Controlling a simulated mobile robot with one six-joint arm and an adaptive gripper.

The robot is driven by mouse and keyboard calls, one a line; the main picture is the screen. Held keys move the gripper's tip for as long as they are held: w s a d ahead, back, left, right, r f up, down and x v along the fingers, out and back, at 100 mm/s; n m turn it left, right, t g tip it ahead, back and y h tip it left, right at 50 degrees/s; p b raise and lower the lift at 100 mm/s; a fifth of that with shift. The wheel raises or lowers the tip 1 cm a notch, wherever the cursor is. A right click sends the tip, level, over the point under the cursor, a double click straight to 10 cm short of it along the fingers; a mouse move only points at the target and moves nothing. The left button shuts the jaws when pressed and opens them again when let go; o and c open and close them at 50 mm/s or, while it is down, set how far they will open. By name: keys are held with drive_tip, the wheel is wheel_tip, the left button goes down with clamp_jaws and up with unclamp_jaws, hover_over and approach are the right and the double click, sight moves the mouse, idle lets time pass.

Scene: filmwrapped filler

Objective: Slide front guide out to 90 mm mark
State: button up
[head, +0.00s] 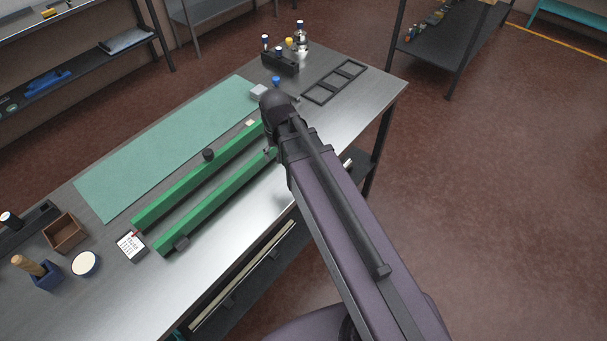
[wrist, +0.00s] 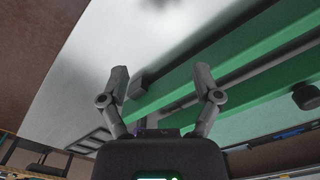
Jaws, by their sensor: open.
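I cannot tell whether either finger touches. My arm hides the rails' right ends in the head view. No scale mark is legible.
A green mat (head: 165,145) lies behind the rails. A label card (head: 131,245), wooden box (head: 65,232) and white-topped round container (head: 85,263) stand at left. A black frame (head: 334,82) and bottle rack (head: 281,62) are at the far right end. Bare bench lies before the rails.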

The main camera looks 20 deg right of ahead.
drive_tip(key=s+d+f+b, duration=0.1)
drive_tip(key=d, duration=0.1)
drive_tip(key=s+d+f+b, duration=0.1)
drive_tip(key=d+f, duration=0.1)
drive_tip(key=s+d+f+b, duration=0.1)
drive_tip(key=s+d+b, duration=0.1)
drive_tip(key=shift+f, duration=0.25)
drive_tip(key=shift+c, duration=1.4)
drive_tip(key=shift+s+d+n, duration=0.3)
drive_tip(key=shift+s+d, duration=0.25)
drive_tip(key=shift+d, duration=0.15)
clamp_jaws()
